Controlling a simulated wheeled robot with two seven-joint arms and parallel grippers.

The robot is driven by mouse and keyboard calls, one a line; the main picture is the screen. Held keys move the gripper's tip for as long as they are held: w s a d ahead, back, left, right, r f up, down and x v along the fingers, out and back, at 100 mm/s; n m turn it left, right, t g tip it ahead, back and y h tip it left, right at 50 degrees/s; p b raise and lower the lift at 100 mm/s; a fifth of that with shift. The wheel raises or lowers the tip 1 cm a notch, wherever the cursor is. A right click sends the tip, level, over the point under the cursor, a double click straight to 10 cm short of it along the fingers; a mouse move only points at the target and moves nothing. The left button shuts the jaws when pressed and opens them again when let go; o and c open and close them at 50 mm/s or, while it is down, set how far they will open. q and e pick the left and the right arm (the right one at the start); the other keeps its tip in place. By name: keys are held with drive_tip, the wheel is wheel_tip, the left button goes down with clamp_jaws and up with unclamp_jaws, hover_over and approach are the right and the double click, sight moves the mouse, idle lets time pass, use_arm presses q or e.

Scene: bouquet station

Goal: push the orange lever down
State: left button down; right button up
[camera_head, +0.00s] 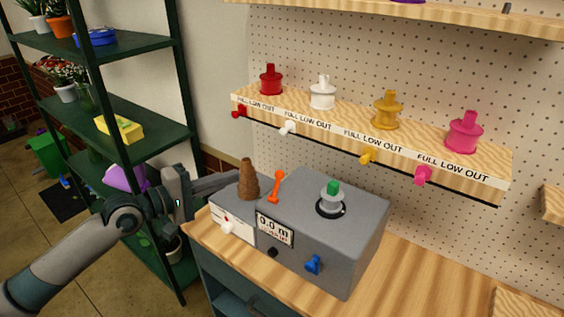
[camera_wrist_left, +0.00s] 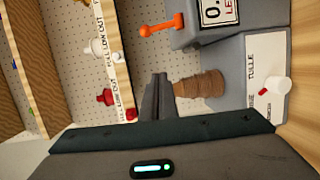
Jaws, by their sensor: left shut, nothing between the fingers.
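The orange lever (camera_head: 276,187) stands up on top of the grey machine (camera_head: 335,243), behind its 0.0 m display. The fingers are apart from the lever. My right gripper is not in view.
A wooden shelf (camera_head: 490,182) with coloured dispensers is behind. A dark green rack (camera_head: 140,140) stands left.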

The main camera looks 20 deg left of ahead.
sight(278, 184)
use_arm(q)
drive_tip(key=shift+w+d+r+p, duration=0.15)
drive_tip(key=shift+w+d+p, duration=0.55)
drive_tip(key=shift+d+p, duration=0.6)
drive_tip(key=shift+w+d+r+p, duration=0.2)
drive_tip(key=shift+w+d+p, duration=0.55)
drive_tip(key=shift+d+p, duration=0.55)
drive_tip(key=shift+w+d+r+p, duration=0.15)
drive_tip(key=shift+w+d+p, duration=0.7)
drive_tip(key=shift+d, duration=0.75)
drive_tip(key=shift+s+d+f, duration=0.1)
drive_tip(key=shift+s, duration=0.15)
